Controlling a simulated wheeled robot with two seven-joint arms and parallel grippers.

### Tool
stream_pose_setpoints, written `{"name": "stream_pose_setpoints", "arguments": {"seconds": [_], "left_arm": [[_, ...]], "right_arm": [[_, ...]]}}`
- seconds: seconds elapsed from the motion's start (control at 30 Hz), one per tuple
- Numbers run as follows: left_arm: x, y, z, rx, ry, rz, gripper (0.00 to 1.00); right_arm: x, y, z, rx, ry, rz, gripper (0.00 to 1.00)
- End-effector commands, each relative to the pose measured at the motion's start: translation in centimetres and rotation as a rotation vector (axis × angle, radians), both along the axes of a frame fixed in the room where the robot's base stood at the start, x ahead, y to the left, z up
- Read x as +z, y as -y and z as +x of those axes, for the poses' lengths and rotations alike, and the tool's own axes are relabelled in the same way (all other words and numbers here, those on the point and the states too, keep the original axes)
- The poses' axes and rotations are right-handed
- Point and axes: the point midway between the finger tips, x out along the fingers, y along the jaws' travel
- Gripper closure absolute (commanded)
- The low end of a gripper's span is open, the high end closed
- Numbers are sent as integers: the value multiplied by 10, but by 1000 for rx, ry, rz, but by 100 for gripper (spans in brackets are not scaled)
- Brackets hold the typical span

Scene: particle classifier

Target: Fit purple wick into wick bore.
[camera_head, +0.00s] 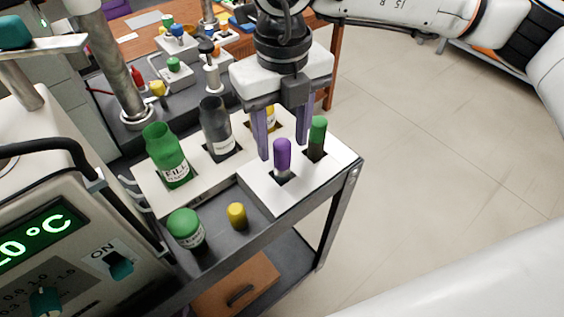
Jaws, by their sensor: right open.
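The purple wick (282,158), with a purple top and pale lower part, stands upright in a dark square opening of the white holder block (301,199) on the cart. My right gripper (283,150) comes down from above, with its two purple-grey fingers apart. In the picture one finger is on each side of the wick's top; I cannot tell whether either touches it. I cannot make out with certainty which opening is the wick bore. My left gripper is not in view.
A green wick (318,137) stands right of the purple one. A green bottle (165,155), a dark bottle (216,130) and a partly hidden yellow item (270,118) stand in the white rack behind. A green-capped jar (186,228) and yellow cap (237,215) are in front.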

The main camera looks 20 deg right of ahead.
Motion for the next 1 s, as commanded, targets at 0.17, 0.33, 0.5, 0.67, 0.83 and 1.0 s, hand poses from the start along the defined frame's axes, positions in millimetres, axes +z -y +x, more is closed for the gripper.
{"name": "stream_pose_setpoints", "arguments": {"seconds": [0.17,0.33,0.5,0.67,0.83,1.0], "left_arm": [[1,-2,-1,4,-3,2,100],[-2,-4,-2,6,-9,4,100],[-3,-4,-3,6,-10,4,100],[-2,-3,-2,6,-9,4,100],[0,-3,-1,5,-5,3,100],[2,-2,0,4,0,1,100]], "right_arm": [[-22,0,-2,0,-3,1,54],[-26,0,-1,1,0,1,54],[-26,0,-1,1,0,1,64],[-25,0,-1,1,0,1,91],[-25,0,-1,1,0,1,100],[-24,0,-1,0,1,1,100]]}}
